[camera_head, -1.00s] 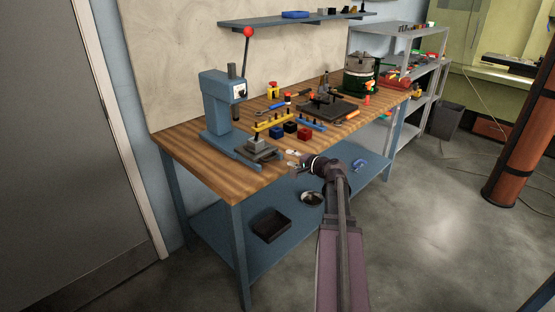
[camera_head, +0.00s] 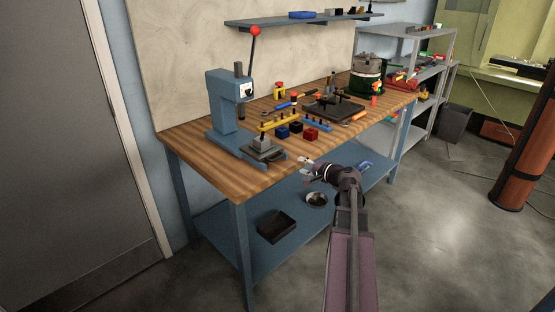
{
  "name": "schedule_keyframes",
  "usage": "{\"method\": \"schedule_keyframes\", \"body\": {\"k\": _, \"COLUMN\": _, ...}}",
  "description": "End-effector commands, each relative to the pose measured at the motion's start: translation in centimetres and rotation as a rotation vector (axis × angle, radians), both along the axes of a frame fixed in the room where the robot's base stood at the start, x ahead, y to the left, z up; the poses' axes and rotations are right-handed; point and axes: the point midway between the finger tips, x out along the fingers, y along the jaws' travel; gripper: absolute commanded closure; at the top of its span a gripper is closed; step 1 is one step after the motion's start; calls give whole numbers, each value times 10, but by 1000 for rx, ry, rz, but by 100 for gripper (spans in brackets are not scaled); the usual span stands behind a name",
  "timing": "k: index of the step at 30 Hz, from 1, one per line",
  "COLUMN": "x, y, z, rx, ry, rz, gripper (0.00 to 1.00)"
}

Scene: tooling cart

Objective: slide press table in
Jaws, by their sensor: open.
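The blue arbor press (camera_head: 228,105) stands on the left part of the wooden bench, its red-knobbed lever (camera_head: 255,32) pointing up. Its press table (camera_head: 263,149), a grey sliding plate with a block on it, sits at the front of the press base, out in front of the ram and near the bench's front edge. My gripper (camera_head: 305,167) is open and empty, just off the front edge, to the right of and slightly lower in the picture than the press table. A gap shows between them. The fingertips are small and partly hard to make out.
Yellow (camera_head: 279,121) and blue (camera_head: 316,122) racks and small dark and red blocks stand right of the press. A dark plate (camera_head: 333,108) and a green-black pot (camera_head: 367,77) are farther back. A black tray (camera_head: 276,226) lies on the lower shelf (camera_head: 225,222). Floor in front is clear.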

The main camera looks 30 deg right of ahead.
Motion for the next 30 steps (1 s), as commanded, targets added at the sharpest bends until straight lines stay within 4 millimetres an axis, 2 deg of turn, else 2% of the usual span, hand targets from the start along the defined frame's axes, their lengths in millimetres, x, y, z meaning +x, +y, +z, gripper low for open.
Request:
{"method": "schedule_keyframes", "body": {"k": 8, "x": 23, "y": 4, "z": -6, "rx": 0, "ry": 0, "rz": 3, "gripper": 50}}
{"method": "schedule_keyframes", "body": {"k": 24, "x": 100, "y": 20, "z": -24, "rx": -1, "ry": 1, "rz": 3, "gripper": 50}}
{"method": "schedule_keyframes", "body": {"k": 30, "x": 120, "y": 25, "z": -28, "rx": 0, "ry": 0, "rz": 2, "gripper": 50}}
